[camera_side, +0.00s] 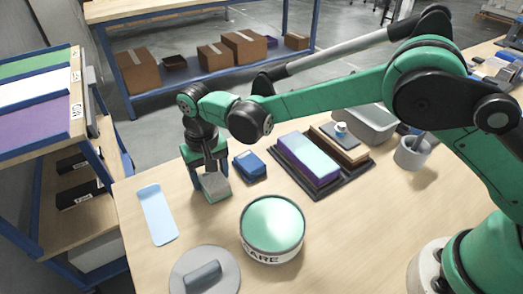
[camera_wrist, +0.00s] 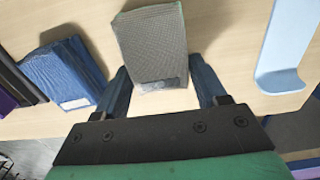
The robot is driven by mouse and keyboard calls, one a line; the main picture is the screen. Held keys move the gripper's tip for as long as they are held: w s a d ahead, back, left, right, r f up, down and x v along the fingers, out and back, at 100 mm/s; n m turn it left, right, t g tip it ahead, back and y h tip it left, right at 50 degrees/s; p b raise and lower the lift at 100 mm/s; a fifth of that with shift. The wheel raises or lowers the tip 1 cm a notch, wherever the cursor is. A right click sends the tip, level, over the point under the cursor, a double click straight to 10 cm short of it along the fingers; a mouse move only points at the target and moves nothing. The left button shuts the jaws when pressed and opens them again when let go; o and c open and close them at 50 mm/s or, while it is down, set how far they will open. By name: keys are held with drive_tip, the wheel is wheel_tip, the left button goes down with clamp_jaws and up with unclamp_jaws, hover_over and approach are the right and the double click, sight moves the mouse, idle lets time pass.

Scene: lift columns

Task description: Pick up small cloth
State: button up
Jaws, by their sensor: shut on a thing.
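A small grey folded cloth (camera_side: 215,187), block-shaped with a woven face, is between the fingers of my gripper (camera_side: 208,174) in the side view. In the wrist view the cloth (camera_wrist: 152,42) sits between the two dark fingers of my gripper (camera_wrist: 163,84), with its near end between them. My gripper is shut on it. I cannot tell for sure whether the cloth touches the table. A blue folded cloth (camera_side: 249,166) with a pale label lies just right of it; it also shows at left in the wrist view (camera_wrist: 62,75).
A light blue strip (camera_side: 156,214) lies left on the table. A round tin (camera_side: 272,228) with a green top and a grey lid (camera_side: 204,272) stand in front. A dark tray (camera_side: 323,185) with purple and brown blocks, a grey bin (camera_side: 368,124) and a cup (camera_side: 411,153) are right.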

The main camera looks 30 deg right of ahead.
wheel_tip(320, 180, up, 20)
idle(0.6)
drive_tip(key=o, duration=0.8)
drive_tip(key=c, duration=0.6)
drive_tip(key=shift+o, duration=0.2)
